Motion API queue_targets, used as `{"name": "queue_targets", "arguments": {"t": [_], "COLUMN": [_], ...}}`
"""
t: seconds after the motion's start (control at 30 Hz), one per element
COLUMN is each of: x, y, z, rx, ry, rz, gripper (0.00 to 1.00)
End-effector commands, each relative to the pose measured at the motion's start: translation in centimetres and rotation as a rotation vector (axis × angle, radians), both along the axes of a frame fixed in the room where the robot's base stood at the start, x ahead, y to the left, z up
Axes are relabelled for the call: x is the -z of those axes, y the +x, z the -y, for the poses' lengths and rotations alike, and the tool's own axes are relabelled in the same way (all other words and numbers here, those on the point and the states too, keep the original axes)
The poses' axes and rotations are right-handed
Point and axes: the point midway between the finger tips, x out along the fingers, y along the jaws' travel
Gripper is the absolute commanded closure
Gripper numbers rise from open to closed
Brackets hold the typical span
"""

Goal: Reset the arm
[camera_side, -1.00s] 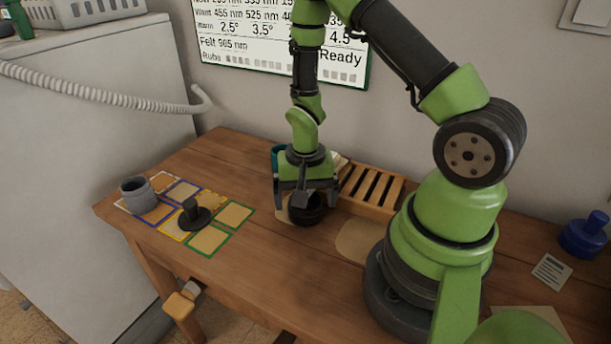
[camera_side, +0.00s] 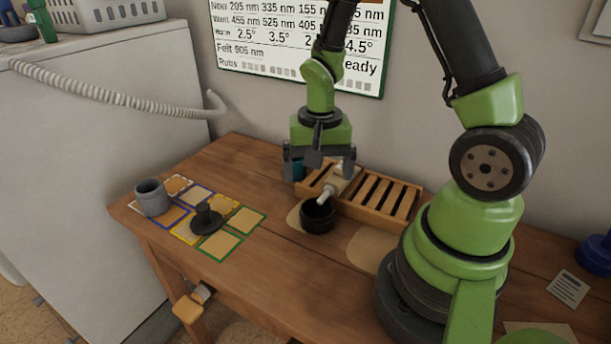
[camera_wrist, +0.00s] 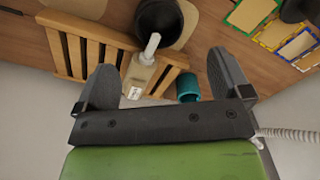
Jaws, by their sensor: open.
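My gripper (camera_side: 319,166) is open and empty. It hangs above the table, over the back of a black bowl (camera_side: 318,218) and in front of the wall. In the wrist view my gripper (camera_wrist: 165,75) has its two fingers spread wide, with nothing held between them. The black bowl (camera_wrist: 160,20) shows beyond the fingertips there. A bottle with a white nozzle (camera_wrist: 141,72) lies between the fingers in that view, but lower down, by the wooden rack.
A slatted wooden rack (camera_side: 381,196) stands behind the bowl. A teal cup (camera_wrist: 188,86) is beside it. At the table's left are a grey pot (camera_side: 152,198), a black knobbed piece (camera_side: 206,219) and several coloured-edged cards. The front middle of the table (camera_side: 290,270) is clear.

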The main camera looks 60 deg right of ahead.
Motion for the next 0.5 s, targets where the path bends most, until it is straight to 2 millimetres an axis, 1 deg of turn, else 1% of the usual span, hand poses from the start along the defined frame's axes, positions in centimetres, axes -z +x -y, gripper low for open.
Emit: {"name": "queue_targets", "arguments": {"t": [0.07,0.13,0.27,0.3,0.4,0.5], "x": [-1.4,-3.4,-8.1,-9.6,-12.8,-15.5], "y": [0.2,0.4,-0.1,-0.5,-1.8,-3.6], "z": [-0.3,-0.9,-2.5,-3.0,-4.5,-5.9], "rx": [-0.023,-0.059,-0.152,-0.186,-0.269,-0.356], "ry": [-0.005,-0.011,-0.021,-0.023,-0.026,-0.026], "rz": [0.031,0.076,0.187,0.224,0.315,0.406], "gripper": [0.04,0.04,0.04,0.04,0.04,0.04]}}
